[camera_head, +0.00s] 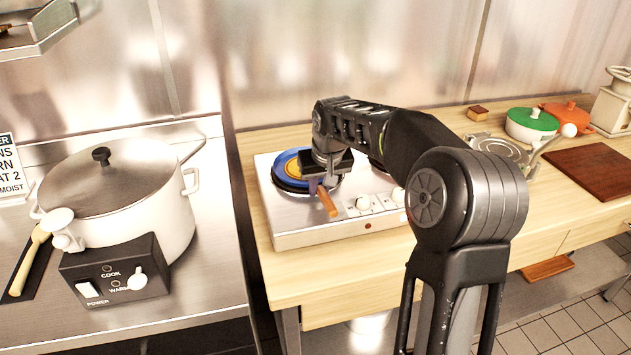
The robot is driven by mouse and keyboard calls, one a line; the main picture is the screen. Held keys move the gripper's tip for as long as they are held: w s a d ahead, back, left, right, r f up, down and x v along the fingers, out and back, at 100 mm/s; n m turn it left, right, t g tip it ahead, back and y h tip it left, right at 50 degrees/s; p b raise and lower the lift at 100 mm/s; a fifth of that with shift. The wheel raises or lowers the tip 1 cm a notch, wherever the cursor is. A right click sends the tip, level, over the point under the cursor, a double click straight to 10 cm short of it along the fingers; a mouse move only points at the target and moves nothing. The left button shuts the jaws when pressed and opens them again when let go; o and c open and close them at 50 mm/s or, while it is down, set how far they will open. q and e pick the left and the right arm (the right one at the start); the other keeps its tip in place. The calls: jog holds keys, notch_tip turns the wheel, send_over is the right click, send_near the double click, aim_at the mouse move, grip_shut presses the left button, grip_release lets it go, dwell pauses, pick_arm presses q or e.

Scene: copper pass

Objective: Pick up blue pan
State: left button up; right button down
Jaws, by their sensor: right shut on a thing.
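The blue pan (286,167) rests on or just over the left burner of the silver two-burner hob (290,238). Something yellow shows inside it. Its wooden handle (327,202) points toward the front of the hob. My right gripper (319,184) reaches down over the pan's near right side, shut on the pan near where the handle begins. The jaws and my arm hide part of the pan and most of the right burner. Whether the pan touches the burner is unclear. My left gripper is not in view.
A large lidded rice cooker (130,200) stands on the steel counter at left. A green-lidded pot (531,123), an orange pot (570,115) and a brown board (592,172) sit at the right of the wooden counter. A metal wall is close behind.

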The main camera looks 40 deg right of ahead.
notch_tip(320, 180, up, 10)
jog(key=shift+r, duration=0.1)
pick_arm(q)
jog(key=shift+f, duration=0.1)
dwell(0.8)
